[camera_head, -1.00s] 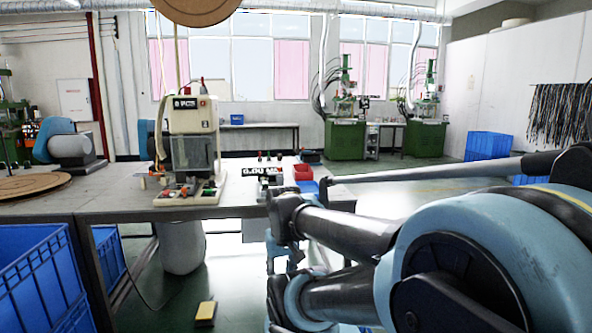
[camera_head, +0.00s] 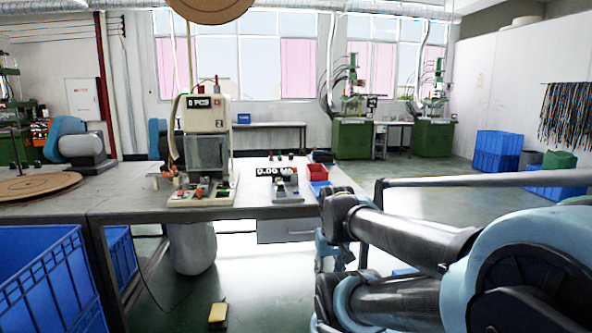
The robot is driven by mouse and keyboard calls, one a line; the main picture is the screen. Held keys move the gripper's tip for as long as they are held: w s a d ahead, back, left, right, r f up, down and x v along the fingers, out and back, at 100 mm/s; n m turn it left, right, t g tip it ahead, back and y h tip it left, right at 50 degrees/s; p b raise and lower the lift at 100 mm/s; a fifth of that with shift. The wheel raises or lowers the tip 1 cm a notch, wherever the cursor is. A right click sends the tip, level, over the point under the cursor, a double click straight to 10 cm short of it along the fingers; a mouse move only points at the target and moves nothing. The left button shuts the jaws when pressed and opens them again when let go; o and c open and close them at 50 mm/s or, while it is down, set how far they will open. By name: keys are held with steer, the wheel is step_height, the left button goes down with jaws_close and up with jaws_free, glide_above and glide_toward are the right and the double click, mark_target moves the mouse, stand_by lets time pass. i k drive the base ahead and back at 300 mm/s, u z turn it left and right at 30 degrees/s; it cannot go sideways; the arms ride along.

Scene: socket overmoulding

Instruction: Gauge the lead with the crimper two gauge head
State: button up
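Crimper two (camera_head: 205,140) is a cream machine on the bench, with a "0 PCS" display and a "2" on its front. The gauge head (camera_head: 286,188) is a small light-grey device to its right near the bench's front edge. Its dark display (camera_head: 276,171) appears to read 0.00. My dark and light-blue arm fills the lower right, its bent joint in front of the bench's right end. I cannot make out my gripper or a lead in it. Several dark leads (camera_head: 568,115) hang on the right wall.
The grey bench (camera_head: 130,205) has a red bin (camera_head: 318,173) at its right end. Blue crates (camera_head: 40,275) stand at lower left. A yellow-topped block (camera_head: 218,312) lies on the floor. More blue crates (camera_head: 497,150) stand far right, with open floor before them.

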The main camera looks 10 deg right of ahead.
mark_target(294, 175)
steer(key=i, duration=1)
